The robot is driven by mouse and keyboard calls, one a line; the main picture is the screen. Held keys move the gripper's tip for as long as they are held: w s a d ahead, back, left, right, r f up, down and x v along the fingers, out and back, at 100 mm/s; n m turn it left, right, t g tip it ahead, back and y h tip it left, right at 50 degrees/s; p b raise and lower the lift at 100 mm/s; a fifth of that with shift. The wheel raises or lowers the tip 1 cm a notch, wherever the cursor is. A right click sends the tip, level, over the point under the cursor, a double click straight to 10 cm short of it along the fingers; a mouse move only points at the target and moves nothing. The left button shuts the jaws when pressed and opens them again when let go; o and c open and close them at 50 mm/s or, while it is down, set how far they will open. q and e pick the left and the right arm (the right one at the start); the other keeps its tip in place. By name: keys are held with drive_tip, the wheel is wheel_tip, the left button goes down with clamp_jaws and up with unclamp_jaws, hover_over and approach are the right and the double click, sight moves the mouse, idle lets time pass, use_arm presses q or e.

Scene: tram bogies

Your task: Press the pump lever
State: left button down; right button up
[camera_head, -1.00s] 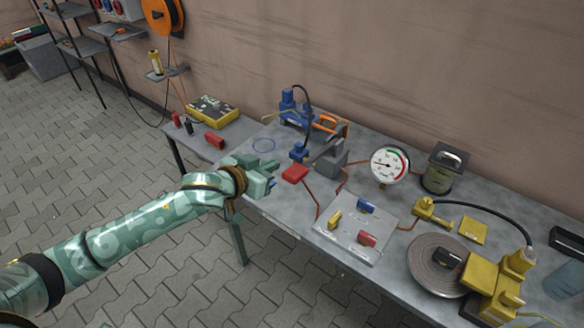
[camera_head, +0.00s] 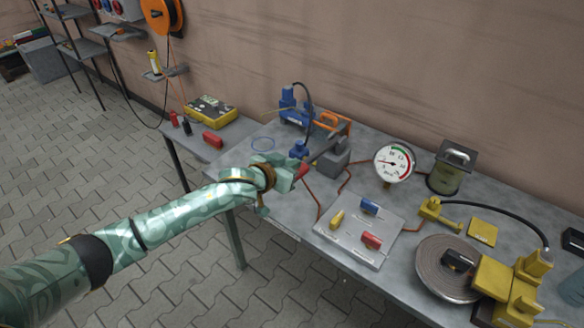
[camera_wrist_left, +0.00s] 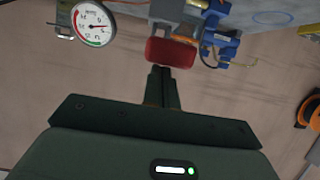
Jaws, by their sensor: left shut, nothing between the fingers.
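The pump (camera_head: 334,158) is a grey block on the bench with a dark lever arm that ends in a red pad (camera_head: 303,170). My left gripper (camera_head: 296,174) is shut and empty, right at the red pad and partly covering it in the head view. In the left wrist view the red pad (camera_wrist_left: 172,52) lies just beyond the tips of my left gripper (camera_wrist_left: 160,70). I cannot tell whether they touch. A round pressure gauge (camera_head: 394,162) stands right of the pump; it also shows in the left wrist view (camera_wrist_left: 93,24). My right gripper is not in view.
A grey plate (camera_head: 346,248) with yellow, blue and red valve levers lies in front of the gauge. A blue tool (camera_head: 299,149) stands behind my gripper.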

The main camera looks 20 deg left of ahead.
use_arm(q)
drive_tip(key=shift+f, duration=0.15)
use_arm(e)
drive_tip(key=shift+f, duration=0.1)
